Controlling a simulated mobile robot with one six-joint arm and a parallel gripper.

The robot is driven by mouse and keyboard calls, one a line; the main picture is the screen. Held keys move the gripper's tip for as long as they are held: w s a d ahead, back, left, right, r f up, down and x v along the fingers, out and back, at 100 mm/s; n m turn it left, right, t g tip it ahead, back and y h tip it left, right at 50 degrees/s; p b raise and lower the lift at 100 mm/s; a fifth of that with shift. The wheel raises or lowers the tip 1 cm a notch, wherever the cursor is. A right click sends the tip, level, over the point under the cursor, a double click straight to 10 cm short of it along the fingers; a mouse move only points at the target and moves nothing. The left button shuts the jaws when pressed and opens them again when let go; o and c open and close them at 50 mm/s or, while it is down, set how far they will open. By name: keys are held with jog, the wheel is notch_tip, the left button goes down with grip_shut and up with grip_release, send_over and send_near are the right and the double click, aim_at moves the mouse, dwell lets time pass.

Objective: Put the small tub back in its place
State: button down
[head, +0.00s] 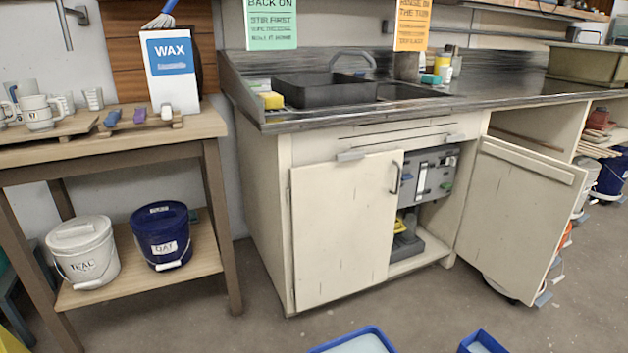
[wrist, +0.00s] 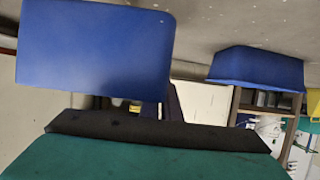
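Two blue tubs show at the bottom edge of the head view, both cut off by the frame. The right tub (head: 482,342) looks smaller than the left tub (head: 357,340); both have a pale inside. The wrist view is upside down. A blue tub side fills its upper left (wrist: 95,45), close to the camera, and seems to be the smaller tub. Another blue tub (wrist: 257,68) is farther off at the right. My gripper is not seen in the head view. A dark strip and teal block at the bottom of the wrist view may belong to it; its fingertips cannot be made out.
The sink cabinet has its left door (head: 345,225) nearly shut and its right door (head: 520,215) swung out. A grey-white bucket (head: 82,250) and a navy bucket (head: 162,238) stand on the wooden table's lower shelf (head: 150,292).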

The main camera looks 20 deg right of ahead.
jog(key=w+a+r+n+g+y, duration=0.2)
jog(key=w+a+r+n+y, duration=0.35)
jog(key=w+a+r, duration=2.05)
jog(key=w+a+r+n+g+y, duration=0.1)
jog(key=w+a+r+n+y, duration=0.1)
jog(key=a+r, duration=0.8)
jog(key=w+a+r+n+g+y, duration=0.1)
jog(key=a+r, duration=0.3)
jog(key=a, duration=1.2)
jog(key=w+a+r+n+g+y, duration=0.2)
jog(key=a+r, duration=0.5)
jog(key=a, duration=0.6)
notch_tip(320, 180, up, 24)
jog(key=p, duration=3.2)
jog(key=shift+s+d, duration=0.2)
jog(key=shift+d, duration=0.05)
jog(key=shift+s+f, duration=0.1)
